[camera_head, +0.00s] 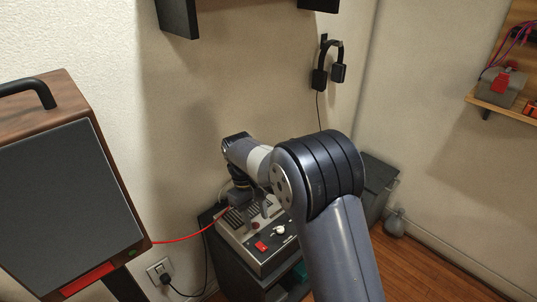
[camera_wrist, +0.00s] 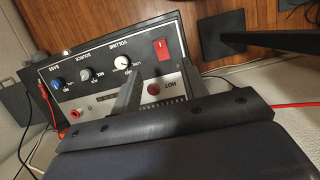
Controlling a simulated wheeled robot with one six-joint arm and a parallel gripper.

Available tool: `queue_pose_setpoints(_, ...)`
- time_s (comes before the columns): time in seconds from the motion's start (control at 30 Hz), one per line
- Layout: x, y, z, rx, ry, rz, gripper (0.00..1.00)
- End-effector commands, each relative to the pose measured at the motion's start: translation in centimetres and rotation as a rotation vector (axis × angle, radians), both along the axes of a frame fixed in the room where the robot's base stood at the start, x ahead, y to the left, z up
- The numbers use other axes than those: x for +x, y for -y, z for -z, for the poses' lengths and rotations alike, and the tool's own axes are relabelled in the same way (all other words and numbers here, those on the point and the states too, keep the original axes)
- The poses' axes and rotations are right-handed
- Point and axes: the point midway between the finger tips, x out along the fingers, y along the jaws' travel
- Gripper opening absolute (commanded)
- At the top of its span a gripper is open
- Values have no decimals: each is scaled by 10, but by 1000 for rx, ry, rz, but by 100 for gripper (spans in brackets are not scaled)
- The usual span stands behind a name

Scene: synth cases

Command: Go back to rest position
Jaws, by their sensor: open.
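My gripper (camera_wrist: 158,84) is open in the wrist view, with its two dark fingers apart and nothing seen between them. I cannot tell whether the fingers touch the panel. In the head view my arm is stretched forward and bent down, with my gripper (camera_head: 240,198) low at the back of the device (camera_head: 262,262). The fingertips are hard to make out there.
The device stands on a dark cabinet (camera_head: 238,283) near the wall. A large wooden-cased speaker (camera_head: 65,190) is at left, with a red cable (camera_head: 180,238) running to the device. Headphones (camera_head: 328,66) hang on the wall. A shelf (camera_head: 505,103) is at right.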

Motion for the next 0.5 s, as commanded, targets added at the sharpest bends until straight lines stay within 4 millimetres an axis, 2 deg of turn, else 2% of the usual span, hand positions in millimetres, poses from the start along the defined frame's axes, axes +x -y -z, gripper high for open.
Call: queue_pose_setpoints(0.5, -17, 19, 92, -2, -3, 0, 42)
